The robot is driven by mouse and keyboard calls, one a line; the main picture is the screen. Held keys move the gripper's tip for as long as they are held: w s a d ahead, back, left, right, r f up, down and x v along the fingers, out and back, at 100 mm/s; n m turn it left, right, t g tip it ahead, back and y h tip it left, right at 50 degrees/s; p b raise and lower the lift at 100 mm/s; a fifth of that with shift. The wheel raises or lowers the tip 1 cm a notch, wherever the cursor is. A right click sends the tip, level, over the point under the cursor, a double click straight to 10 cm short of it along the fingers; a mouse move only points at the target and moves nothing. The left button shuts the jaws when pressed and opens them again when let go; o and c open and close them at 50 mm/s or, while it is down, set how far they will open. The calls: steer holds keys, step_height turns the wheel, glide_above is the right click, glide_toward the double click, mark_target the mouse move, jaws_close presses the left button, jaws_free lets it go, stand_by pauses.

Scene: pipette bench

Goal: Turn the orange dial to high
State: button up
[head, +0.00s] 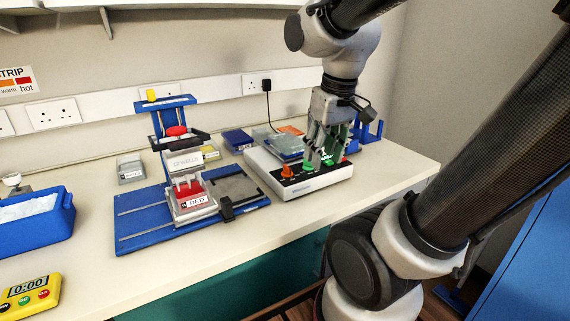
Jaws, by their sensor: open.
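The orange dial (287,172) stands on the black panel at the left front of a white bench device (310,186). Its pointer setting is too small to read. My gripper (318,160) points down over the same panel, to the right of the orange dial and apart from it. Its fingers are open around or just above a green knob (312,166); I cannot tell whether they touch it. Part of the panel behind the fingers is hidden.
Left of the device is a blue stand (135,224) with a block labelled RED. A blue ice tub (62,222) and a yellow timer (30,295) are further left. The front bench strip is clear.

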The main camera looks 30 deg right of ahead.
mark_target(287, 170)
steer(key=w+f, duration=0.1)
steer(key=w, duration=0.3)
steer(key=w+f+g, duration=0.1)
steer(key=w, duration=0.3)
steer(key=w+f+g, duration=0.1)
steer(key=w, duration=0.3)
steer(key=shift+w+a+f, duration=0.15)
steer(key=shift+a+f, duration=0.1)
steer(key=shift+a, duration=0.05)
steer(key=shift+c, duration=0.2)
steer(key=w+f, duration=0.1)
steer(key=f, duration=0.1)
steer(key=w+f, duration=0.1)
steer(key=f, duration=0.1)
steer(key=w+f, duration=0.2)
steer(key=shift+f, duration=0.25)
steer(key=shift+c, duration=0.3)
jaws_close()
